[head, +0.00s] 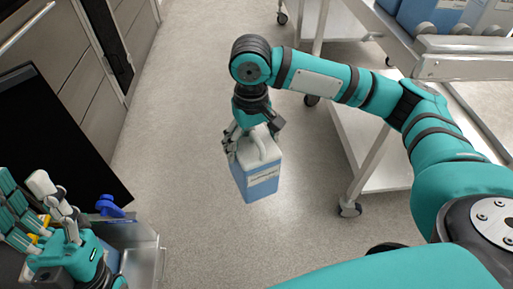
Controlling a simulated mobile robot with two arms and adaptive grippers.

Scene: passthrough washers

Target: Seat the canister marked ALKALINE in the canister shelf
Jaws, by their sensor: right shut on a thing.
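My right gripper (252,138) is shut on the handle at the top of a canister with a pale top and blue body (262,184). The canister hangs slightly tilted above the open floor. Its white label faces me, but the print is too small to read surely. At the lower left are teal and grey parts of my left arm and gripper (60,228); its jaw state is unclear. A pale metal shelf unit on casters (465,67) stands at the right, with blue-and-white canisters (432,14) at its top; I cannot tell if it is the canister shelf.
A lower shelf (372,150) and casters stand right of the held canister. Grey cabinets (60,60) and a dark panel (50,130) line the left. A metal bin (140,262) with a blue item (110,206) is at lower left. The middle floor is clear.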

